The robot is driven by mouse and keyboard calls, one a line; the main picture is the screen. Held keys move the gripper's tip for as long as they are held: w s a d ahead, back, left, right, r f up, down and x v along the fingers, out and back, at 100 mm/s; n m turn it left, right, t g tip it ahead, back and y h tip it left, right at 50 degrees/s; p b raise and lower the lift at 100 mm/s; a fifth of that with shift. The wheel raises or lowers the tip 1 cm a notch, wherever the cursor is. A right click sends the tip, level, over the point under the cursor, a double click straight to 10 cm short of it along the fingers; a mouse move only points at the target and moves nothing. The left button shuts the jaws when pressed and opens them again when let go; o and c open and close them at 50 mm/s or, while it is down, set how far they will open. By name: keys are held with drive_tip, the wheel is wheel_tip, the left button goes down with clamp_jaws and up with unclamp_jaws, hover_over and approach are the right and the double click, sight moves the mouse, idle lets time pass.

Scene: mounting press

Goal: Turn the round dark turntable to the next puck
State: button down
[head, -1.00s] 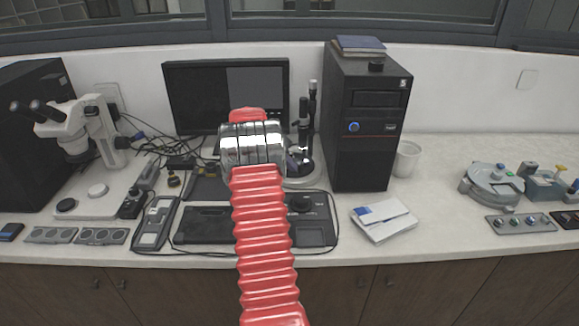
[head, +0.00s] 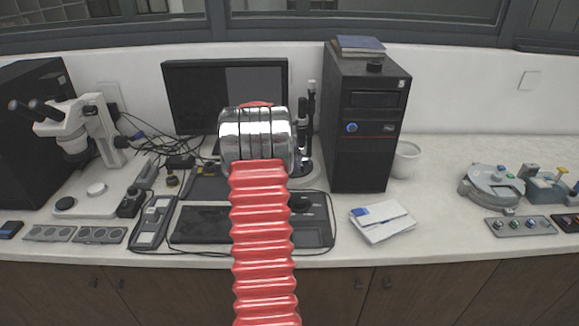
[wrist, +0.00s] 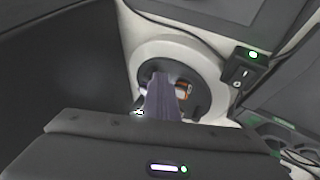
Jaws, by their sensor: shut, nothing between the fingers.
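In the wrist view, the round dark turntable (wrist: 194,105) sits inside a wide pale ring-shaped base (wrist: 150,54). An orange-brown puck (wrist: 182,88) shows on its right side, and a small bright piece (wrist: 139,112) shows at its lower left. My gripper (wrist: 163,78) is shut and empty. Its fingers reach over the turntable and hide its middle; I cannot tell whether they touch it. In the head view, my arm hides the gripper and most of the turntable. Part of the pale base (head: 306,182) shows right of my arm.
A black computer tower (head: 360,120) stands close on the right, and a monitor (head: 190,95) behind. A black upright (head: 302,125) stands by the turntable. A black switch box (wrist: 243,70) is right of the ring. A keyboard (head: 205,222) lies in front.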

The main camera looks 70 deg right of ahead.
sight(308, 167)
drive_tip(key=shift+s+d+n+t, duration=0.2)
drive_tip(key=shift+s+n+t, duration=0.25)
drive_tip(key=shift+n, duration=0.35)
drive_tip(key=shift+s+d+n+t+h, duration=0.35)
drive_tip(key=shift+s+n+t, duration=0.1)
drive_tip(key=shift+n, duration=0.15)
drive_tip(key=shift+s+d, duration=0.6)
drive_tip(key=shift+d, duration=0.2)
drive_tip(key=shift+s+d, duration=0.1)
drive_tip(key=shift+d, duration=0.1)
